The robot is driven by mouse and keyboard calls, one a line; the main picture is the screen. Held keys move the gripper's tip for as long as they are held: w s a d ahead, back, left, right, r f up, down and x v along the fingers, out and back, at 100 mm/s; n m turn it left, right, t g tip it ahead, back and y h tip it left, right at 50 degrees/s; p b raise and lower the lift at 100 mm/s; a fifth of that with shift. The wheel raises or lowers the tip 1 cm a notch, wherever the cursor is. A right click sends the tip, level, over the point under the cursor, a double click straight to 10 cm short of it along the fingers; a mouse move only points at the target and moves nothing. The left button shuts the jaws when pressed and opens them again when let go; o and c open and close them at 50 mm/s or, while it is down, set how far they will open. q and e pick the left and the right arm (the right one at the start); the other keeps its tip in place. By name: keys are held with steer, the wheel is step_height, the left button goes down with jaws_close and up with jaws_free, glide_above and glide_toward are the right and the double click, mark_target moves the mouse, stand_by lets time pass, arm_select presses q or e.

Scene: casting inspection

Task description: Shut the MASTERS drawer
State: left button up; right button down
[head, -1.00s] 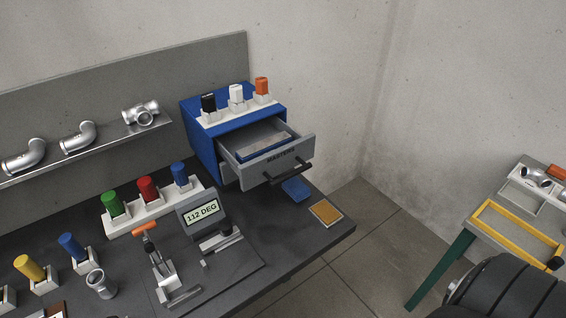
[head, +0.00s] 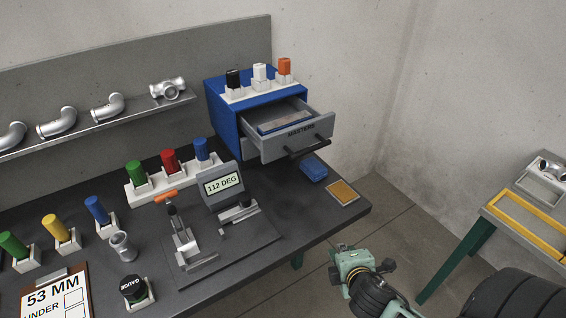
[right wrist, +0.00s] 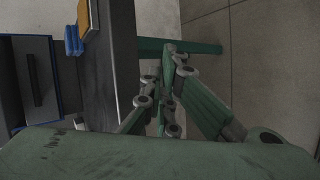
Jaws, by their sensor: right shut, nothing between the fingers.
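The MASTERS drawer (head: 299,137) is pulled out of the blue cabinet (head: 224,118) at the back right of the bench. It has a grey front with a dark bar handle (head: 308,146), and something flat and pale lies inside. In the right wrist view the drawer front (right wrist: 40,75) shows at the left edge. My right gripper (head: 345,257) is low in front of the bench's right edge, apart from the drawer and below it. In the right wrist view its fingers (right wrist: 168,75) are closed together with nothing between them. My left gripper is out of view.
A blue block (head: 314,168) and a tan-topped pad (head: 342,192) lie on the bench below the drawer. Black, white and orange blocks stand on the cabinet. A gauge fixture with a display (head: 222,184) stands left. A yellow-framed side table (head: 527,232) is at right.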

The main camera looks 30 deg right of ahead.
steer(key=w+r+n+t, duration=0.2)
steer(key=r+n, duration=0.3)
steer(key=r, duration=0.1)
steer(key=w+r+n+t, duration=0.3)
steer(key=r+n, duration=0.1)
steer(key=r, duration=0.3)
steer(key=n+t+y, duration=0.3)
steer(key=n+y, duration=0.3)
steer(key=n, duration=0.8)
glide_toward(279, 148)
steer(key=shift+m, duration=0.3)
steer(key=w+p, duration=0.1)
steer(key=w, duration=0.1)
steer(key=w+p, duration=0.1)
steer(key=w, duration=0.1)
steer(key=w+p, duration=0.1)
steer(key=w, duration=0.2)
steer(key=shift+a, duration=0.3)
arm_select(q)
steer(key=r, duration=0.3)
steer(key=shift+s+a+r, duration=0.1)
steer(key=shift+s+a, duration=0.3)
